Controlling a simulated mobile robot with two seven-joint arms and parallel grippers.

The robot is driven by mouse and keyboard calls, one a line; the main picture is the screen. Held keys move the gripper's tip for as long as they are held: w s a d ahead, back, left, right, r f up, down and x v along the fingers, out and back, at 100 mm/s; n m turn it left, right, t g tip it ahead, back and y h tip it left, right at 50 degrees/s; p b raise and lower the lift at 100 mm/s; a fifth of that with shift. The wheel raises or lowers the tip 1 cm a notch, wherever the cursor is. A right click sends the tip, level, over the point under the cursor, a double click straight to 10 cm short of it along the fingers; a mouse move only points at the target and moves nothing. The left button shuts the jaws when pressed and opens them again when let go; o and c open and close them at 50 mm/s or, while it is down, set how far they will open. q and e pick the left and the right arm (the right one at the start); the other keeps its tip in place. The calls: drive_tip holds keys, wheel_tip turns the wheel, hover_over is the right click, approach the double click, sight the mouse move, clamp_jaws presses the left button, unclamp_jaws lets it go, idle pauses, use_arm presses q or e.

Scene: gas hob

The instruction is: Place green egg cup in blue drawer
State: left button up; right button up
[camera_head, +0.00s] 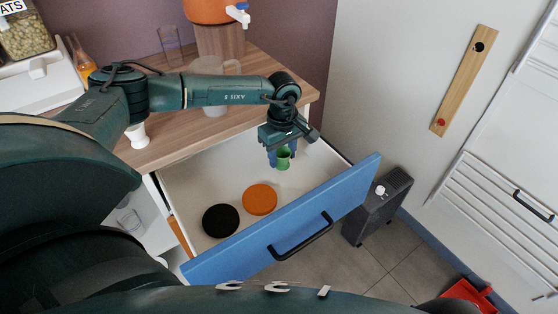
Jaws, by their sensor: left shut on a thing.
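The drawer has a white inside and a blue front (310,222) with a black handle. It is pulled out from under the wooden counter. From this view I cannot tell how high the cup is above the drawer floor. My right gripper is not in view.
In the drawer lie a black disc (221,220) and an orange disc (260,199). The drawer floor right of them looks bare. A white cup (138,136) stands on the counter (180,142). A dark grey unit (377,208) stands beside the drawer.

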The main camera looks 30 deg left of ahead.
sight(282, 165)
use_arm(q)
drive_tip(key=shift+f, duration=1.95)
drive_tip(key=shift+f+b, duration=0.2)
drive_tip(key=shift+b, duration=0.1)
drive_tip(key=o, duration=1)
drive_tip(key=shift+c, duration=0.2)
wheel_tip(282, 165, up, 12)
drive_tip(key=p, duration=0.1)
drive_tip(key=shift+r, duration=0.2)
